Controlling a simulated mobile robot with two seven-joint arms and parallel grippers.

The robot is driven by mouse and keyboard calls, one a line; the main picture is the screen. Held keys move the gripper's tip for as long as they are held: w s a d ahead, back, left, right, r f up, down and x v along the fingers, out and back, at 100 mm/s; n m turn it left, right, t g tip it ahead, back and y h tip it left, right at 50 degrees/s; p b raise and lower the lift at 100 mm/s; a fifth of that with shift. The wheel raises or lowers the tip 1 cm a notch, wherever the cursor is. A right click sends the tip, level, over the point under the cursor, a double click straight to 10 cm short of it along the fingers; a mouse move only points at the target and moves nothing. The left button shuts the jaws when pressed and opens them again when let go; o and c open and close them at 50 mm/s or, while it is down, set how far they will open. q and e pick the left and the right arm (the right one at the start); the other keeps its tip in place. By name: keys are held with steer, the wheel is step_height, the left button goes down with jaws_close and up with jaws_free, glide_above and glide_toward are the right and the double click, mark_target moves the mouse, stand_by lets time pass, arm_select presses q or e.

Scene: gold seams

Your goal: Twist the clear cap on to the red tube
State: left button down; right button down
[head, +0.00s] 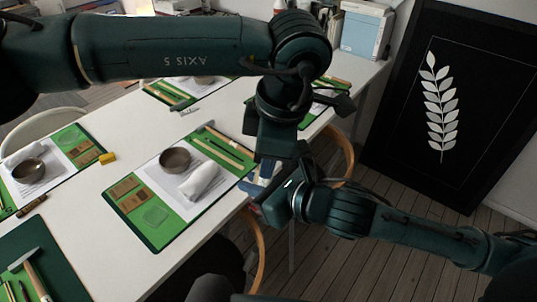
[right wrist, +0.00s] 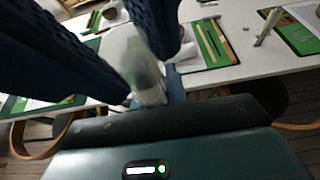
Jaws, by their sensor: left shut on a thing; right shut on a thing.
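My left gripper (head: 272,160) reaches down from above and meets my right gripper (head: 262,196) just off the table's right edge. Both are shut, close together. In the right wrist view, my right gripper's dark blue fingers (right wrist: 125,40) come in large from the top. Between them is a blurred, pale, see-through upright piece (right wrist: 146,75), which looks like the clear cap. Its lower end is at the other gripper's blue fingers. No red tube can be made out; what my left gripper holds is hidden by the fingers. I cannot tell whether cap and tube touch.
The long white table (head: 100,185) carries several green-edged mats. A hammer (head: 32,268) lies front left. A black leaf panel (head: 440,110) leans at right. Chairs stand around the table.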

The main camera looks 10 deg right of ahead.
arm_select(q)
steer(key=m, duration=0.4)
steer(key=shift+m, duration=0.3)
steer(key=m, duration=0.4)
steer(key=shift+m, duration=0.4)
steer(key=c, duration=1.3)
jaws_free()
steer(key=shift+c, duration=0.2)
steer(key=shift+r, duration=0.1)
steer(key=shift+s+d+r, duration=0.15)
steer(key=shift+s+r, duration=0.05)
steer(key=shift+r, duration=0.9)
steer(key=shift+s+d+r, duration=0.15)
steer(key=shift+s+r, duration=0.05)
steer(key=shift+r, duration=0.85)
